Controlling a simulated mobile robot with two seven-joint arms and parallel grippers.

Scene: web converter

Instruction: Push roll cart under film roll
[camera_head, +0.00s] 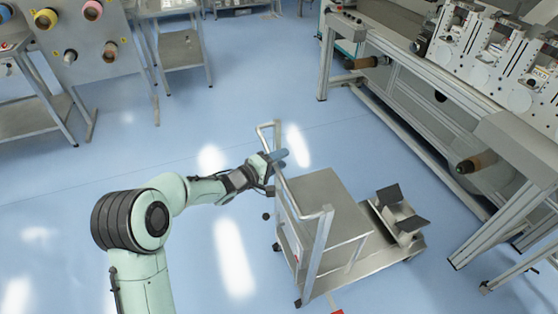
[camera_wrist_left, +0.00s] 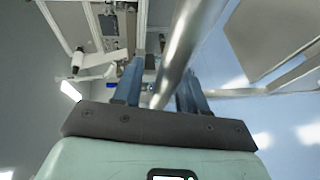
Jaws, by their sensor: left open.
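The roll cart (camera_head: 328,203) is a grey metal cart on casters, with a raised tube handle (camera_head: 297,199) on its left side and a dark V-shaped cradle (camera_head: 402,206) on its low right deck. The cradle is empty. My left gripper (camera_head: 279,157) is at the upper part of the handle. In the left wrist view its blue fingers (camera_wrist_left: 162,75) stand open on either side of the metal handle tube (camera_wrist_left: 185,40). I cannot tell whether they touch it. No roll clearly identifiable as the film roll shows; a brown roll core (camera_head: 477,162) sticks out from the machine. My right gripper is out of view.
The long grey converter machine (camera_head: 420,98) stands right of the cart, with its legs and lower rails on the floor. A rack with coloured rolls (camera_head: 72,38) and metal tables (camera_head: 182,55) stand at upper left. Blue floor lies clear between cart and machine.

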